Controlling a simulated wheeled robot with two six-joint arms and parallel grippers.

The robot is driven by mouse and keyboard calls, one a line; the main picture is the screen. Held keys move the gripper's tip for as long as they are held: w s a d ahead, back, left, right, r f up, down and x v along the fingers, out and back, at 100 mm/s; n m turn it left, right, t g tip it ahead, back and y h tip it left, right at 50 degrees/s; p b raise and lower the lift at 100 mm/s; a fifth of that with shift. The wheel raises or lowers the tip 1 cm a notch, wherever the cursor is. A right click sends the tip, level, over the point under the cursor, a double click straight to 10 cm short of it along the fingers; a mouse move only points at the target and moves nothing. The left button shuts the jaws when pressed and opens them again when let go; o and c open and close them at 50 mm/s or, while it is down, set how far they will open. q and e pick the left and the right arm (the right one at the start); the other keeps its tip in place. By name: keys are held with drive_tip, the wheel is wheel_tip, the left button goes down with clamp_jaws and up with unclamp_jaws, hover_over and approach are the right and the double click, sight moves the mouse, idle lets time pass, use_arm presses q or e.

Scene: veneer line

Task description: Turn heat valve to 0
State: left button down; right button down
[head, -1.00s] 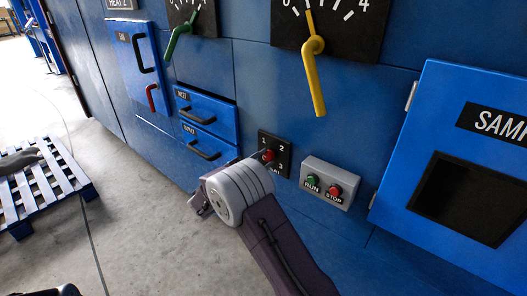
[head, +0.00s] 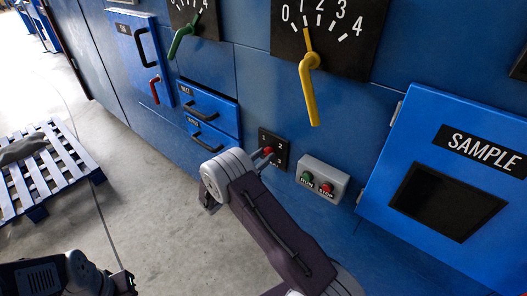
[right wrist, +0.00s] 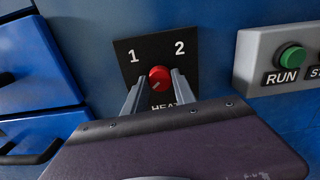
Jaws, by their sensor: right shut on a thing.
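A round red knob (head: 268,151) sits on a black plate (head: 281,141) on the blue wall. My right gripper (right wrist: 158,90) is shut on the red knob, one finger on each side. My left gripper (head: 122,284) is low at the left, its jaws unclear.
A RUN/STOP box (head: 324,179) stands close right of the plate. Above are a dial with yellow lever (head: 309,88), near 1, and one with green lever (head: 182,40). Drawers (head: 207,117) are at left, the SAMPLE cabinet (head: 380,190) at right. A pallet (head: 70,165) lies on the floor.

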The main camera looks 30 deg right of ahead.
drive_tip(key=shift+n+p, duration=0.45)
drive_tip(key=shift+n, duration=0.35)
drive_tip(key=shift+f, duration=0.1)
drive_tip(key=c, duration=1)
unclamp_jaws()
drive_tip(key=p+v, duration=0.1)
drive_tip(key=v, duration=0.8)
